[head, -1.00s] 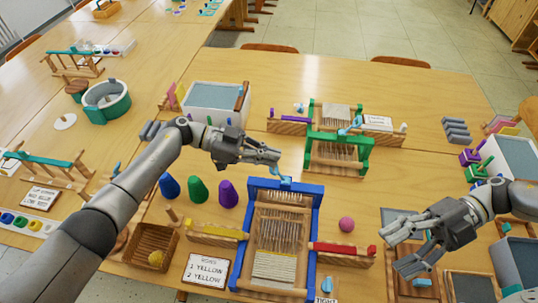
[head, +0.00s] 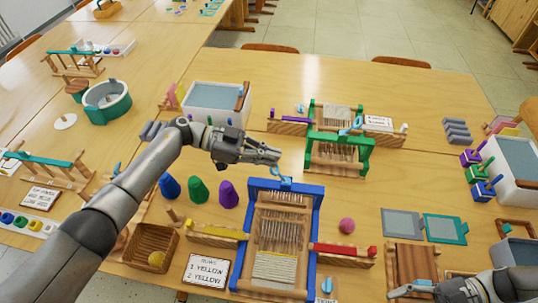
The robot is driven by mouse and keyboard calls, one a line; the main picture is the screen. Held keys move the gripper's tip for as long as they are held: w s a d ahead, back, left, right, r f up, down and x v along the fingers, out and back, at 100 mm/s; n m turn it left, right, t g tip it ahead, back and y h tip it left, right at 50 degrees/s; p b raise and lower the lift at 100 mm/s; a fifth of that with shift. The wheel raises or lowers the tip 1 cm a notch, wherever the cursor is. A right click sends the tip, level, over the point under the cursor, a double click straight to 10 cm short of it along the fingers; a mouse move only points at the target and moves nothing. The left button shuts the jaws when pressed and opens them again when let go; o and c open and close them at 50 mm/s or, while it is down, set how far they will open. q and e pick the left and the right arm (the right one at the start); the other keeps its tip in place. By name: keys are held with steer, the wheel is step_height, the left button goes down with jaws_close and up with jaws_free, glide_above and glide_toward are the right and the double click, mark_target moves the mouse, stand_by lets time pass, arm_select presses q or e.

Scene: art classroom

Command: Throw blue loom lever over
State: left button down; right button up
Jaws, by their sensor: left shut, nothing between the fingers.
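The blue loom (head: 316,222) stands upright on the table at the centre front, with white threads and a woven strip in it. Its light blue lever (head: 286,182) shows at the top bar, pointing up and to the left. My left gripper (head: 277,158) is shut and empty just above and behind the lever's tip. I cannot tell whether its fingertips touch the lever. My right gripper (head: 397,291) is low at the bottom right, near a wooden board, and only partly in view; its opening cannot be made out.
A green loom (head: 367,152) stands behind. Blue, green and purple cones (head: 226,193) are left of the blue loom, with a basket (head: 143,241) and a card (head: 206,269). Yellow (head: 218,233) and red shuttles (head: 345,250) flank it. A pink ball (head: 347,225) lies to the right.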

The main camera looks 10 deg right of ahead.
steer(key=s+a+f+n+h, duration=0.2)
steer(key=s+f, duration=0.4)
steer(key=f, duration=0.3)
steer(key=s+a+f+n+h, duration=0.1)
steer(key=s+a+f, duration=0.1)
steer(key=s+f, duration=0.45)
steer(key=w+d+f+m+t+h, duration=0.2)
steer(key=w+d+f+m+h, duration=0.15)
steer(key=w+f, duration=0.45)
steer(key=w+d+f+m+t+h, duration=0.25)
steer(key=d+f+h, duration=0.2)
steer(key=f, duration=0.75)
arm_select(q)
steer(key=shift+a+f, duration=0.15)
steer(key=shift+a, duration=0.05)
arm_select(e)
steer(key=s+a+f+m+g+h, duration=0.1)
steer(key=s+a+f+m, duration=0.1)
steer(key=a+m, duration=0.3)
steer(key=s+a+f+m+g+h, duration=0.2)
steer(key=a+f+m, duration=0.3)
steer(key=m, duration=0.4)
steer(key=shift+s+a, duration=0.5)
steer(key=shift+s, duration=0.05)
